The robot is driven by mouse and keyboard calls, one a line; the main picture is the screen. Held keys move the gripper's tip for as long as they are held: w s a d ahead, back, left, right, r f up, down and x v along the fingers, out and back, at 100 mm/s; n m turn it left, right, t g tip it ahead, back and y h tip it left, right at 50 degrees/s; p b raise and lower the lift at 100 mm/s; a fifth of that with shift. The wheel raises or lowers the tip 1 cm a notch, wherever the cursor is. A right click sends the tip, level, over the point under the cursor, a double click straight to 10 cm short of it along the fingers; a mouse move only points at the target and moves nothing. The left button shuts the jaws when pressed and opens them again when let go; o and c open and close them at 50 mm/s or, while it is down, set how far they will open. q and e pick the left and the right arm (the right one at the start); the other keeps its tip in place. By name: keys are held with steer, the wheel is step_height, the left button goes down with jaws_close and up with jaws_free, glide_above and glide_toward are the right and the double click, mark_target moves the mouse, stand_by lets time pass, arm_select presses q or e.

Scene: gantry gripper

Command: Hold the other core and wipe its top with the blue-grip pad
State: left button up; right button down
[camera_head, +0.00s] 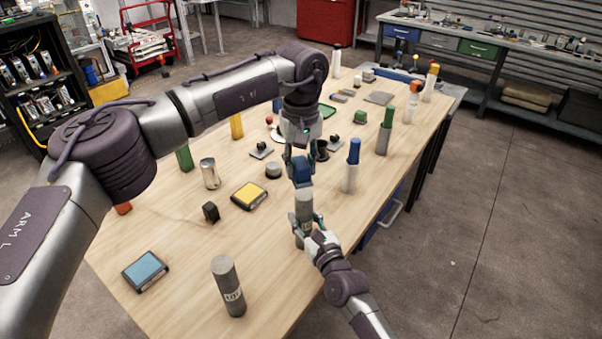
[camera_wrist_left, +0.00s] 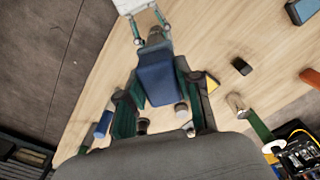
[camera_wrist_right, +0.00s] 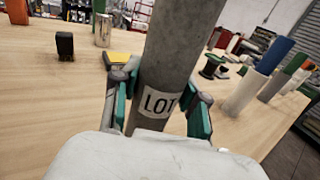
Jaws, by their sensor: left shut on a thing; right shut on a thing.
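My left gripper (camera_head: 302,168) is shut on the blue-grip pad (camera_head: 303,174), whose blue block also fills the middle of the left wrist view (camera_wrist_left: 158,80). My right gripper (camera_head: 304,226) is shut on a grey cylindrical core (camera_head: 304,204) held upright near the table's right edge. In the right wrist view this core (camera_wrist_right: 178,60) shows a white LOT label between the fingers. The pad is directly above the core's top in the head view; the pad's underside is hidden, so I cannot tell whether they touch. Another grey LOT core (camera_head: 228,288) stands upright at the front.
A blue-topped pad (camera_head: 145,271) and a yellow-topped pad (camera_head: 249,195) lie to the left. A small black block (camera_head: 211,212) and a metal cup (camera_head: 209,174) stand near them. A white cylinder with a blue top (camera_head: 352,166) stands close to the right of my grippers.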

arm_select(q)
steer(key=shift+r, duration=1.45)
arm_select(e)
steer(key=c, duration=0.5)
jaws_free()
